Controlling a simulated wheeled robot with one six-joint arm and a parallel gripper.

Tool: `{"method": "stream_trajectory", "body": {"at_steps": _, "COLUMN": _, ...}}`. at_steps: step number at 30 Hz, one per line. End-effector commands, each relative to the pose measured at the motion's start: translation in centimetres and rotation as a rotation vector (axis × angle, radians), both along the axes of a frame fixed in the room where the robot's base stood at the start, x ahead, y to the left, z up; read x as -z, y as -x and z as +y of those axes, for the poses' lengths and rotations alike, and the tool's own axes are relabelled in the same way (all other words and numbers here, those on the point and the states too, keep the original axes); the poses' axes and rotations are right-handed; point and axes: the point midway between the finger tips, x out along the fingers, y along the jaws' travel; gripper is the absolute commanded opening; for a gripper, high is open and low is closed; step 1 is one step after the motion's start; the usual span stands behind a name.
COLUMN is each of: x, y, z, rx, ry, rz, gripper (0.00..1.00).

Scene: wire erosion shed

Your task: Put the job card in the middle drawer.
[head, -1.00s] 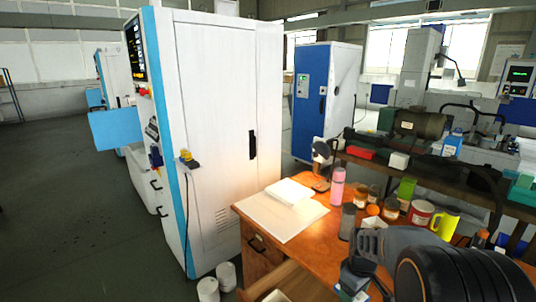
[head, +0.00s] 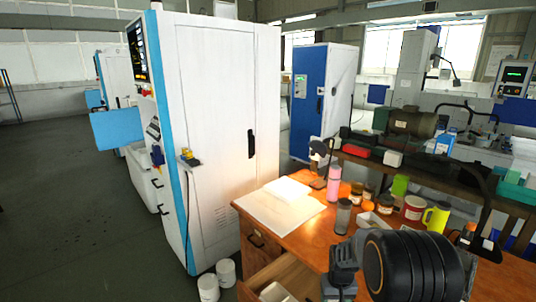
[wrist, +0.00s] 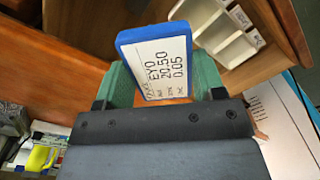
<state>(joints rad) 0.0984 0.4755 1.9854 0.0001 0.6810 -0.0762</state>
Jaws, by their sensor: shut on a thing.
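The job card (wrist: 157,62) is a white label in a blue holder, printed with large black figures. In the wrist view my gripper (wrist: 160,85) is shut on it, with a green finger on either side. An open wooden drawer (wrist: 268,48) shows at the upper right of the wrist view, beyond the card and apart from it. In the head view my dark wrist hides much of the gripper and the card.
A white divided tray (wrist: 215,30) lies inside the open drawer.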

Motion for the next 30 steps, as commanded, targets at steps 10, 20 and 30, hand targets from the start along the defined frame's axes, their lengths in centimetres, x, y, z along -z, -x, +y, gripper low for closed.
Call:
{"method": "stream_trajectory", "body": {"at_steps": 10, "x": 6.7, "y": 2.5, "z": 3.8, "rx": -0.008, "ry": 0.000, "rz": 0.001, "gripper": 0.39}}
{"method": "stream_trajectory", "body": {"at_steps": 20, "x": 7.1, "y": 2.7, "z": 4.2, "rx": -0.022, "ry": 0.000, "rz": -0.001, "gripper": 0.39}}
{"method": "stream_trajectory", "body": {"at_steps": 30, "x": 7.1, "y": 2.7, "z": 4.4, "rx": -0.026, "ry": 0.000, "rz": 0.000, "gripper": 0.39}}
